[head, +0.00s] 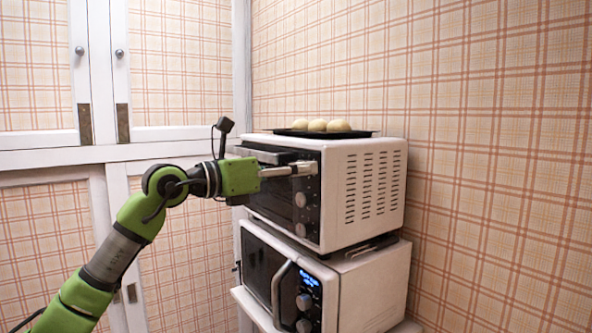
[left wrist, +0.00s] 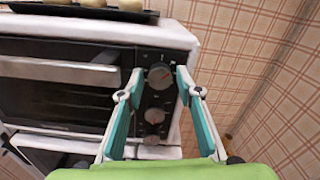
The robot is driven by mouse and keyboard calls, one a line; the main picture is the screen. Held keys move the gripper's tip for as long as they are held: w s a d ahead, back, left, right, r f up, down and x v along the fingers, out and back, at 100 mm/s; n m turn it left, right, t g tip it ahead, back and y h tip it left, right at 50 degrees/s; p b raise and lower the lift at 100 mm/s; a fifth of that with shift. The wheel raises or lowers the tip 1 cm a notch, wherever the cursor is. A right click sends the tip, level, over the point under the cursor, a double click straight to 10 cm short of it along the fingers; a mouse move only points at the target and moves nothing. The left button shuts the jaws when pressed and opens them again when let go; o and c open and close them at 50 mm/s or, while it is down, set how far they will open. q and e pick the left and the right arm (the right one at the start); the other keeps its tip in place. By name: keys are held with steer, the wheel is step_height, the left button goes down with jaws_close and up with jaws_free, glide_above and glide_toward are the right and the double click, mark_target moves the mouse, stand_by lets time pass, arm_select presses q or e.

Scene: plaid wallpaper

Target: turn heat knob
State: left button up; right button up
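The white toaster oven (head: 365,195) stands on top of the microwave, with a dark control panel at the right of its front. In the left wrist view the panel carries a top knob (left wrist: 160,75), a middle knob (left wrist: 154,115) and a bottom knob (left wrist: 151,139). Labels are too small to read. My left gripper (head: 306,169) reaches the upper part of the panel. In the left wrist view its teal-lined fingers (left wrist: 159,73) are open, one on each side of the top knob. I cannot tell whether they touch it. In the head view the gripper hides that knob. My right gripper is not in view.
A dark tray (head: 285,132) with pale buns (head: 338,125) lies on the oven. The oven door handle (left wrist: 60,70) is just left of the fingers. The microwave (head: 360,290) is below. Plaid wall is close on the right; white-framed cabinets (head: 100,155) stand left.

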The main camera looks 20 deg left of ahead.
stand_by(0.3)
arm_select(q)
steer(key=v, duration=1.2)
